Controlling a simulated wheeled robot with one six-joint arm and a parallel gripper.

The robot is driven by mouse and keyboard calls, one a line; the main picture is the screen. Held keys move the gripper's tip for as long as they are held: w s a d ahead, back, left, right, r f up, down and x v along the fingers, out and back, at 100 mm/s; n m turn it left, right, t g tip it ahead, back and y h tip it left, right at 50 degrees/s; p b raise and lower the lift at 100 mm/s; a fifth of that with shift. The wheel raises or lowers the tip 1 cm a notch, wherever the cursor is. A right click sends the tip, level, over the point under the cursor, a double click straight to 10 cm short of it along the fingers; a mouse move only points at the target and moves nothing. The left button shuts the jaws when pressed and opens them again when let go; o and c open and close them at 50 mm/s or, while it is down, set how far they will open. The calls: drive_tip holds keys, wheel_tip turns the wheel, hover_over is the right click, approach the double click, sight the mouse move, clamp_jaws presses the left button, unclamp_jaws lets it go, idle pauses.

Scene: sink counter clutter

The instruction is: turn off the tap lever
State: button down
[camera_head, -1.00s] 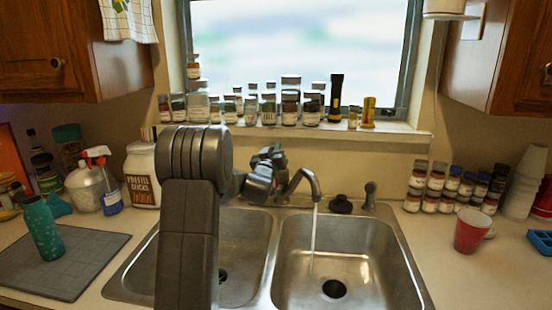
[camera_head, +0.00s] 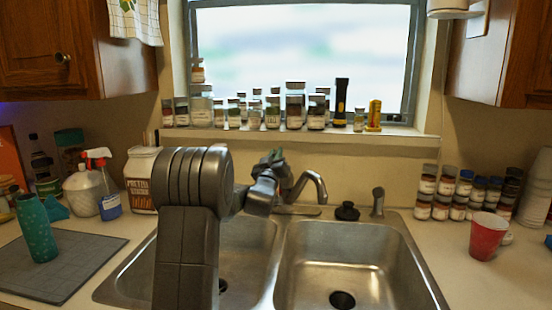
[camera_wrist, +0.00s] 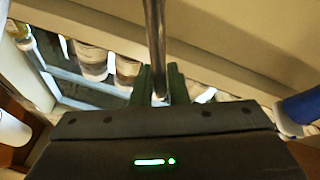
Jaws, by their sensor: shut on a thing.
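The metal tap has a curved spout (camera_head: 313,180) over the right sink basin, and no water stream shows below it. My gripper (camera_head: 272,158) is beside the tap, left of the spout, and hides most of the tap body and lever in the head view. In the wrist view, a slim shiny metal rod, seemingly the tap lever (camera_wrist: 154,30), runs down between the green fingers of my gripper (camera_wrist: 159,84). The fingers are shut on it.
The double steel sink (camera_head: 345,250) lies below, with a black stopper (camera_head: 346,211) and sprayer (camera_head: 378,201) behind it. Jars (camera_head: 295,104) line the window sill. A red cup (camera_head: 487,236) stands right, a teal bottle (camera_head: 37,228) left. The basins look empty.

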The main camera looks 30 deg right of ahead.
drive_tip(key=c, duration=1.5)
unclamp_jaws()
drive_tip(key=shift+a, duration=0.15)
drive_tip(key=shift+o, duration=0.2)
drive_tip(key=shift+f, duration=0.1)
drive_tip(key=b+v, duration=0.2)
drive_tip(key=v, duration=1.1)
drive_tip(key=shift+s+a+f+b, duration=0.15)
drive_tip(key=shift+s+a+b, duration=0.1)
drive_tip(key=shift+b, duration=0.15)
drive_tip(key=p+x, duration=0.3)
drive_tip(key=x, duration=1.1)
drive_tip(key=shift+s, duration=0.1)
